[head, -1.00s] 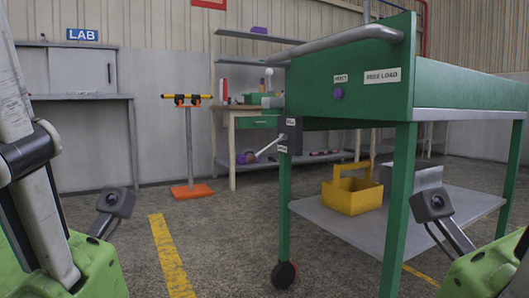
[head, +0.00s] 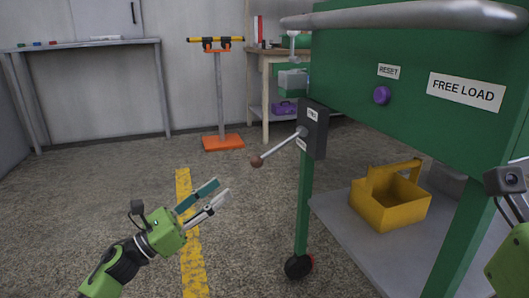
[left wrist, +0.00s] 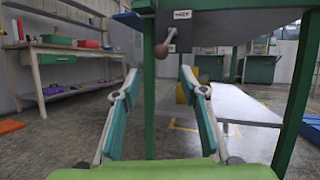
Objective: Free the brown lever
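The brown lever (head: 257,161) is a grey metal rod with a round brown knob. It sticks out down and to the left from a dark labelled box (head: 314,128) on the leg of the green cart (head: 405,95). The knob also shows in the left wrist view (left wrist: 161,50), above and beyond the fingers. My left gripper (head: 218,192) is open and empty, apart from the lever, lower and to the left of the knob in the head view. The left wrist view shows its two fingers (left wrist: 160,76) spread wide.
A purple button (head: 381,95) sits on the cart's end by RESET and FREE LOAD labels. A yellow carrier (head: 388,208) stands on its lower shelf (head: 345,226). An orange-based stand (head: 222,142) and a workbench are behind. The floor left of the cart is clear.

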